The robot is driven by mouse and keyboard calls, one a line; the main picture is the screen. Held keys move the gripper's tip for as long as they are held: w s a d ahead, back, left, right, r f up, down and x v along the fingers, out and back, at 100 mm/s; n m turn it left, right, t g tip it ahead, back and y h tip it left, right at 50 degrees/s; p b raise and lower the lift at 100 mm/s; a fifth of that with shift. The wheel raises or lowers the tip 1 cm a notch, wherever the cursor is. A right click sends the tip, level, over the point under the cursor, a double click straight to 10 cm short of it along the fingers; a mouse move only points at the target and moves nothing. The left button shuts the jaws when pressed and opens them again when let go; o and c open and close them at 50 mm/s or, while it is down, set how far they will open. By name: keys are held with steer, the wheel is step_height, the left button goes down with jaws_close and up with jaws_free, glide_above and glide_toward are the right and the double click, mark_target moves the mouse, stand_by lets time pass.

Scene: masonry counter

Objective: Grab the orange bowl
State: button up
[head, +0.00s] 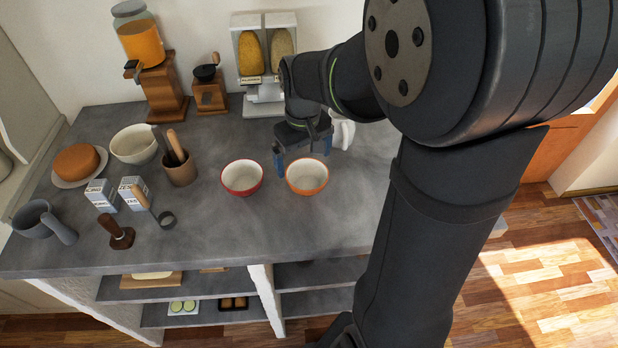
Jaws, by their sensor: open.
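The orange bowl (307,189), white inside with an orange rim and outside, stands upright on the grey counter, right of the red bowl. My gripper (303,160) is open with its blue fingers pointing down, at the far side of the orange bowl. One finger shows near the gap between the two bowls and the other near the bowl's far right rim. I cannot tell whether the fingers touch the bowl. Nothing shows between them except the counter and the bowl's far edge.
The red bowl (242,178) stands close on the left. A utensil crock (180,173) is farther left. A white object (343,132) stands behind my gripper to the right. A cereal dispenser (265,62) is at the back. The counter (260,230) in front of the bowls is clear.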

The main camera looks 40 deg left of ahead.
mark_target(307, 184)
steer(key=shift+d+f, duration=0.2)
steer(key=shift+f, duration=1.5)
steer(key=shift+d+f, duration=0.2)
steer(key=shift+f, duration=1.45)
steer(key=shift+w, duration=0.1)
steer(key=c, duration=0.9)
